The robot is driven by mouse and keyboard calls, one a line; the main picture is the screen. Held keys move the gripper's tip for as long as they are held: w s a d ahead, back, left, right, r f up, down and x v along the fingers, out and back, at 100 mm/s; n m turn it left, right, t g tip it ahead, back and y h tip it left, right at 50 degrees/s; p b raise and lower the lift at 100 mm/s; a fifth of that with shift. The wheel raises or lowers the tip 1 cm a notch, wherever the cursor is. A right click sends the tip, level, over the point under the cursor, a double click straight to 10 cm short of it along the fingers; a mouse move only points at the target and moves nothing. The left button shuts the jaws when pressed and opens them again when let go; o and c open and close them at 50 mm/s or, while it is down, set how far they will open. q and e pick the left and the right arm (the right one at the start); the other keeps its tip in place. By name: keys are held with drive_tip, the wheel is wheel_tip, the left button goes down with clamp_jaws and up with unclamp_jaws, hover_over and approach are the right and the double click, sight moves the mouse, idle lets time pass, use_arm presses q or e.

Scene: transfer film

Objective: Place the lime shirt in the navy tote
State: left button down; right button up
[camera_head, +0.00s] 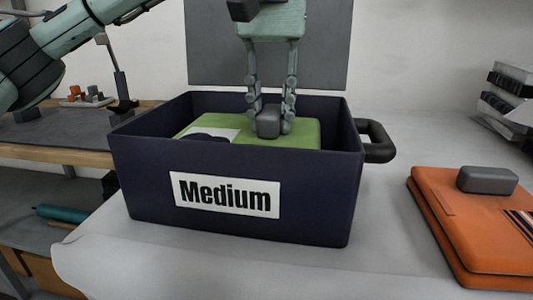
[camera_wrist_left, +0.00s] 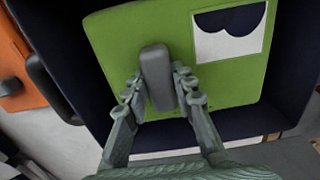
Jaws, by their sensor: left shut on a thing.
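The navy tote (camera_head: 150,185) stands on the white table with a "Medium" label on its front. The folded lime shirt (camera_head: 305,132) is inside the tote's walls, flat, with a white and navy print; its lower part is hidden by the front wall. It also shows in the left wrist view (camera_wrist_left: 115,40), with the tote's navy inner side (camera_wrist_left: 290,75) around it. My left gripper (camera_head: 268,122) points down into the tote, its fingers shut on the grey block (camera_wrist_left: 156,75) on top of the shirt. I cannot tell whether the shirt rests on the bottom. My right gripper is not in view.
A folded orange shirt (camera_head: 450,225) with a grey block (camera_head: 487,180) on it lies right of the tote. White-and-black stacked items (camera_head: 510,95) stand at the far right. A wooden bench (camera_head: 60,150) is at left. The tote's dark handle (camera_head: 377,142) sticks out right.

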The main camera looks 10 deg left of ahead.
use_arm(q)
drive_tip(key=shift+f, duration=2.6)
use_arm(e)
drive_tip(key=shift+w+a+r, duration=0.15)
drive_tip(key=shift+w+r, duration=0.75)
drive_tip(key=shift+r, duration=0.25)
use_arm(q)
drive_tip(key=shift+f+b, duration=0.1)
drive_tip(key=shift+b, duration=0.2)
drive_tip(key=c, duration=1.3)
unclamp_jaws()
drive_tip(key=shift+o, duration=0.2)
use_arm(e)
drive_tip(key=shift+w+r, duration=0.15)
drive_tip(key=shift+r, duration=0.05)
use_arm(q)
wheel_tip(320, 180, up, 11)
drive_tip(key=shift+r+p, duration=0.2)
drive_tip(key=shift+p, duration=0.4)
drive_tip(key=shift+r, duration=0.4)
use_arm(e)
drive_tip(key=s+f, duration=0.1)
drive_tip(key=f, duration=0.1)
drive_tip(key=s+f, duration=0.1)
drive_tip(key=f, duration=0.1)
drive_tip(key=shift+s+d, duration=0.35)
